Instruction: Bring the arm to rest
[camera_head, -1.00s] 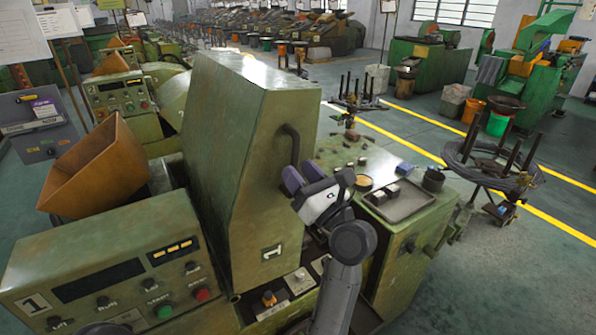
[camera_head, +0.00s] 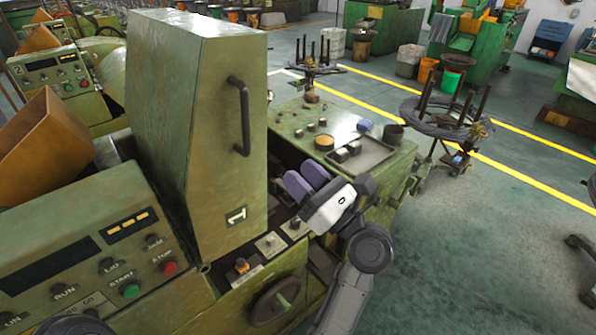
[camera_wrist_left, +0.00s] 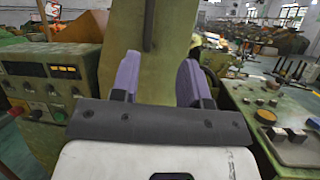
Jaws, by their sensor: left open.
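My left gripper (camera_head: 307,180) has two purple finger pads, held apart with nothing between them. In the head view it is to the lower right of the green hood's (camera_head: 196,120) black handle (camera_head: 241,115), apart from it. In the left wrist view the pads (camera_wrist_left: 158,80) stand on either side of an empty gap. The handle (camera_wrist_left: 147,25) shows beyond that gap, in front of the green hood. My right gripper is not in view.
A control panel (camera_head: 95,262) with buttons is at lower left, below an orange hopper (camera_head: 45,150). A metal tray (camera_head: 358,155) with small blocks lies on the machine top right of the hood. A wire coil stand (camera_head: 440,118) is farther right. Open floor (camera_head: 490,240) lies at right.

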